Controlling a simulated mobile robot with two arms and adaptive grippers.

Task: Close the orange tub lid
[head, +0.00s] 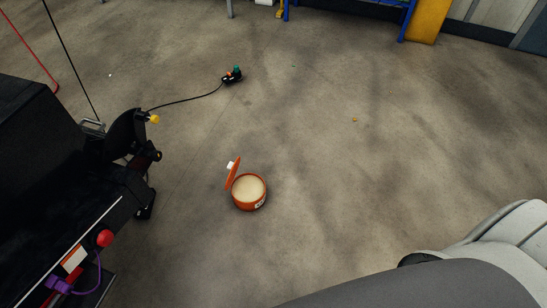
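An orange tub (249,204) stands upright on the concrete floor, a little left of the middle in the head view. Its top is open and pale cream contents show inside. The lid seems to be attached at the rim, but the joint is too small to tell. Neither of my grippers shows in this view.
A black machine (42,150) with a red knob (105,238) fills the left side. A dark cable runs from it to a small black and green device (233,75). Blue legs (409,20) and a yellow panel (429,20) stand at the back. The floor right of the tub is clear.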

